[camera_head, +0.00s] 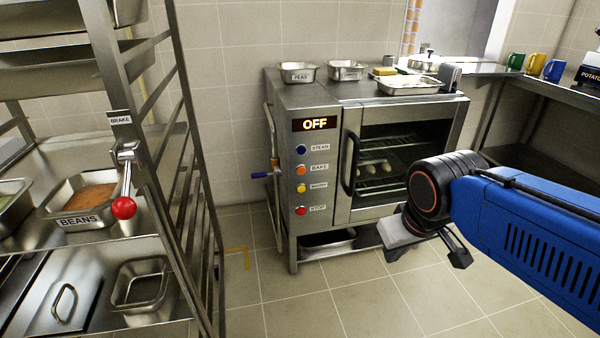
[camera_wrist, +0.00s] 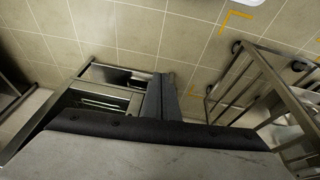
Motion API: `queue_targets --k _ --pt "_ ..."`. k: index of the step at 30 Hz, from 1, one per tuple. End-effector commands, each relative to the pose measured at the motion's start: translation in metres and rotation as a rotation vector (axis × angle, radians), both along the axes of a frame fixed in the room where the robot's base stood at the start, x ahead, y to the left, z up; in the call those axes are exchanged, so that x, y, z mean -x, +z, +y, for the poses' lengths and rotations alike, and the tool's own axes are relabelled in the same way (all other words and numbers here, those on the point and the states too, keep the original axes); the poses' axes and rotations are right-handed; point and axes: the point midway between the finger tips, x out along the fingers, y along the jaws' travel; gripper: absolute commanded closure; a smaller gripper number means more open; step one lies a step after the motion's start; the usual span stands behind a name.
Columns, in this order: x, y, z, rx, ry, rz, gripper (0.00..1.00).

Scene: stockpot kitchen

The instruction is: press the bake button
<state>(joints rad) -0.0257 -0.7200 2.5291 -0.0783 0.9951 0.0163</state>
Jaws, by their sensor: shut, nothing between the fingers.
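The oven (camera_head: 342,220) stands against the tiled wall, and its display (camera_head: 314,124) reads OFF. On its left front panel is a column of coloured buttons. The orange bake button (camera_head: 300,170) is second from the top, labelled BAKE, between the blue steam button (camera_head: 300,149) and a yellow button (camera_head: 300,188). A red stop button (camera_head: 300,211) is lowest. My gripper (camera_head: 394,254) is in front of the oven's right side, low and right of the buttons, apart from them. In the wrist view my fingers (camera_wrist: 162,96) are together and empty. No button is discernible there.
A metal rack (camera_head: 195,190) with trays stands at left, with a red-knobbed brake lever (camera_head: 123,207). The oven door handle (camera_head: 350,165) projects right of the buttons. Pans, including a peas pan (camera_head: 298,76), sit on top. Floor (camera_head: 320,305) before the oven is clear.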

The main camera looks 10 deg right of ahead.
Motion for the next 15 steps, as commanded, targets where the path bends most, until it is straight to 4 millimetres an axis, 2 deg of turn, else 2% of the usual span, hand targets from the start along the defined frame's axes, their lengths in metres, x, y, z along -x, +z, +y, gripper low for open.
queue_targets --k 6,15 --pt "-0.016 -0.020 -0.027 0.188 0.067 0.181 1.00" --pt "-0.051 -0.033 -0.065 0.497 0.173 0.394 1.00"
